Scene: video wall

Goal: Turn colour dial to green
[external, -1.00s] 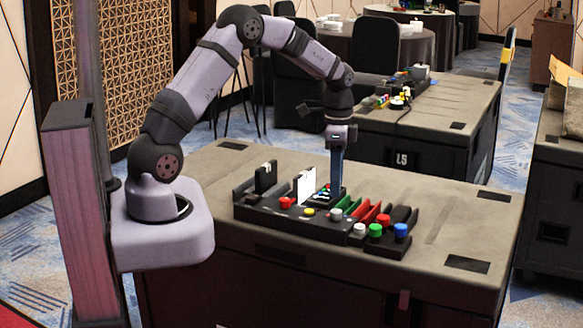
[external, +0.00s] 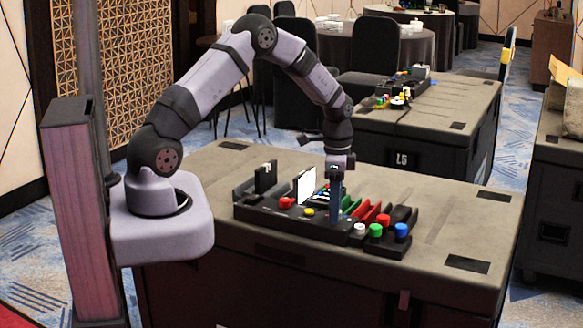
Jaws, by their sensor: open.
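A black console (external: 268,219) lies on the grey-topped case. It carries a red knob (external: 286,202), a yellow button (external: 309,212) and a lit white panel (external: 306,186). Several small coloured pieces (external: 323,190) sit right of the panel. My gripper (external: 335,220) points straight down over the console's front strip, between the yellow button and the white knob (external: 360,229). It is open; its fingers look narrow from this side. It covers the small dark control in the strip beneath it, possibly the colour dial. The dial's setting and any contact cannot be told.
A green knob (external: 376,230), a red knob (external: 383,219) and a blue knob (external: 401,230) stand at the console's right. Red and dark upright dividers (external: 366,211) rise behind them. The case top (external: 450,215) is clear to the right.

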